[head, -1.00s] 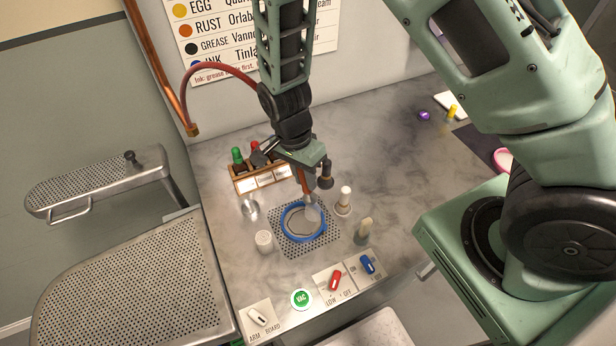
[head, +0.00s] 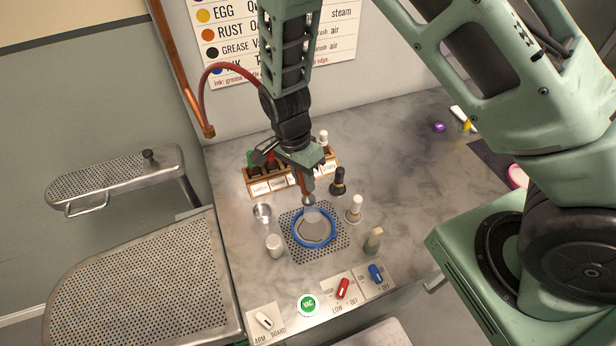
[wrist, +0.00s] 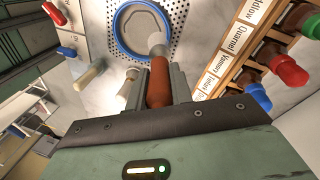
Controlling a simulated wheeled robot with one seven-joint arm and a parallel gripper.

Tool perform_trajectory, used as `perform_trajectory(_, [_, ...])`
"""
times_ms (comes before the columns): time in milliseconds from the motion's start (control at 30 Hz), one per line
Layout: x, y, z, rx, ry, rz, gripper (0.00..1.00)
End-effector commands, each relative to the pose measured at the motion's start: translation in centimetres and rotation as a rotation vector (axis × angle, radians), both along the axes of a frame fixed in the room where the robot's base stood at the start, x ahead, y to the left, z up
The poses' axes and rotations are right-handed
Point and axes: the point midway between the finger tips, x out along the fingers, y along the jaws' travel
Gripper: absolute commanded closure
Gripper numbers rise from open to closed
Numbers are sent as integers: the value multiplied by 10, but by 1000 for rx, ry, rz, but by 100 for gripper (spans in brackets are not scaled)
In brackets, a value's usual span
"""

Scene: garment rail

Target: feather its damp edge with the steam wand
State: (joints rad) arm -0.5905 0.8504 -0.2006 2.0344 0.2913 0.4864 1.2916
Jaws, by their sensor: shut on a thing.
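My gripper (head: 305,178) is shut on the steam wand (wrist: 159,82), a brown-handled tool with a pale metal nozzle. It holds the wand nozzle-down at the far edge of a blue ring (head: 335,231). The ring frames a grey-beige cloth patch (head: 314,232) and lies on a perforated plate (head: 293,252). In the wrist view the nozzle overlaps the near rim of the ring (wrist: 119,43). A pale, hazy patch shows below the nozzle over the cloth. I cannot tell whether the nozzle touches it, and no damp edge is clearly visible.
A wooden rack (head: 258,184) of labelled bottles stands behind. Red (head: 343,288) and blue (head: 376,273) switches line the front.

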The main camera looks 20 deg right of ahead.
Motion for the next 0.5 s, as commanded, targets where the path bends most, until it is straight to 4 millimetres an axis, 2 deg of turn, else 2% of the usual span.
perform_trajectory(500, [0, 20, 1, 1, -1, 2, 100])
